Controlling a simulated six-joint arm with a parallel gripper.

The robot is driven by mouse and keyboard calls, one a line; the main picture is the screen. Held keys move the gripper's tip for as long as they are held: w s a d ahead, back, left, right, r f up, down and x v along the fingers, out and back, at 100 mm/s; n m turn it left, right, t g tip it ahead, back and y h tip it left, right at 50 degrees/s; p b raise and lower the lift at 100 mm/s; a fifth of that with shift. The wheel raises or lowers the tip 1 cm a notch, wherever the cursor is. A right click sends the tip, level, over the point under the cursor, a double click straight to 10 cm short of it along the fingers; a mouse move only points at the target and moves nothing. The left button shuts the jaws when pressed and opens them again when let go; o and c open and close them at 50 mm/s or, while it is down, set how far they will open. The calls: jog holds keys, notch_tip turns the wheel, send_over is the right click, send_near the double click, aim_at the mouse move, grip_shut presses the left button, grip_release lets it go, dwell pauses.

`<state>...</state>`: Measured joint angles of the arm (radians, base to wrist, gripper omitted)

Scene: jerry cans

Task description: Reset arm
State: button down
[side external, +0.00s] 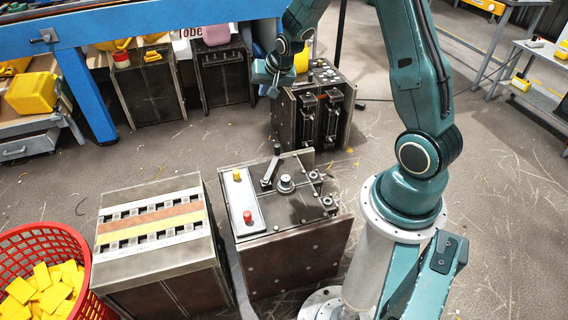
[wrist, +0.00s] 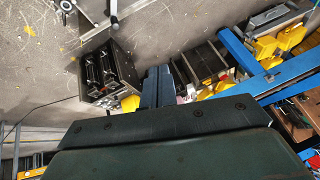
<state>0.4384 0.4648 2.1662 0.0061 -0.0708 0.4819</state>
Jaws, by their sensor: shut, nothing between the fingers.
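My arm is teal and reaches up and back from its white pedestal in the side view. My gripper (side external: 270,80) hangs at the far end, partly hidden by my own links, beside a dark metal cabinet (side external: 311,112) with clamps on its front. In the wrist view my gripper (wrist: 158,76) shows two dark fingers shut together, with nothing between them. The same dark cabinet (wrist: 102,76) appears just left of the fingers. A yellow jerry can (wrist: 130,103) lies close to the fingers. A yellow jerry can (side external: 301,60) also shows behind my gripper in the side view.
A blue beam (side external: 150,20) runs across the back left. A cabinet with a red and a yellow button (side external: 280,210) and a striped-top cabinet (side external: 152,230) stand in front. A red basket (side external: 40,245) holds yellow pieces. Floor is clear at the right (side external: 500,210).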

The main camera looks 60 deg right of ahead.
jog(key=s+a+r+n+y, duration=0.1)
jog(key=s+a+r+n, duration=0.25)
jog(key=a+r, duration=0.3)
jog(key=s+a+r+n, duration=0.2)
jog(key=s+a+r, duration=0.35)
jog(key=r, duration=0.25)
jog(key=s+a+r+n+y, duration=0.1)
jog(key=s+a, duration=0.3)
jog(key=s, duration=0.4)
jog(key=s+a+r+n, duration=0.4)
jog(key=s, duration=0.4)
jog(key=shift+s+a+y, duration=0.25)
jog(key=shift+y, duration=0.15)
